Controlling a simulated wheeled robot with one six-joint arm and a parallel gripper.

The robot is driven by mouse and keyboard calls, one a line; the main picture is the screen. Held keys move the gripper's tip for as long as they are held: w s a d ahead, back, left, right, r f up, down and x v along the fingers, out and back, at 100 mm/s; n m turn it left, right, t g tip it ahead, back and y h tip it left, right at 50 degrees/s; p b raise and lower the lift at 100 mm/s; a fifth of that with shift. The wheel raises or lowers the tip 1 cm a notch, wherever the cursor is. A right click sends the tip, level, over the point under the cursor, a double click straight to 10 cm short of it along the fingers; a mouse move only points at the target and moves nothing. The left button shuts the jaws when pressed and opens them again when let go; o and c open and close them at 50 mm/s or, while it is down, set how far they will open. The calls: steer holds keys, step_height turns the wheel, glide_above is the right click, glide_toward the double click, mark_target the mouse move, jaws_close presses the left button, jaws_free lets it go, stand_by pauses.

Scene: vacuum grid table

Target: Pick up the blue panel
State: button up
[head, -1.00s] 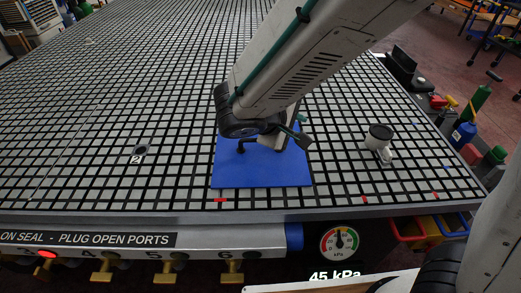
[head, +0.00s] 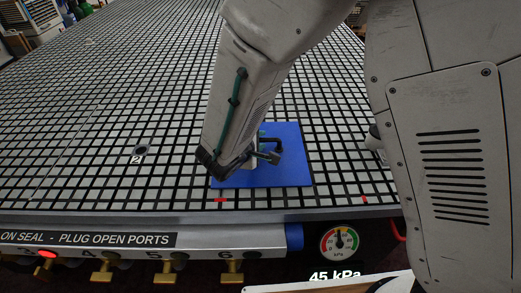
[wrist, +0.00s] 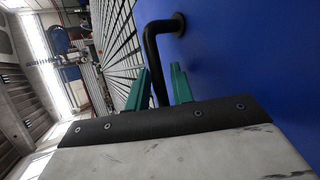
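The blue panel (head: 292,172) lies flat on the grid table near its front edge. It fills the right of the wrist view (wrist: 260,70). A black bent handle (wrist: 152,52) stands out from its face; part of it also shows in the head view (head: 274,141). My gripper (head: 267,148) is low over the panel's left half. In the wrist view, the green fingers of my gripper (wrist: 161,70) are apart, with the handle's bar between them. I see narrow gaps beside the bar. My arm hides the panel's upper left part.
The grid table (head: 100,120) is mostly clear to the left, with a port marked 2 (head: 141,150). A white and dark object (head: 375,135) at the right is mostly hidden by my arm. Brass valves (head: 103,270) and a gauge reading 45 kPa (head: 339,243) line the front.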

steer(key=shift+w, duration=0.1)
jaws_close()
steer(key=shift+r, duration=0.1)
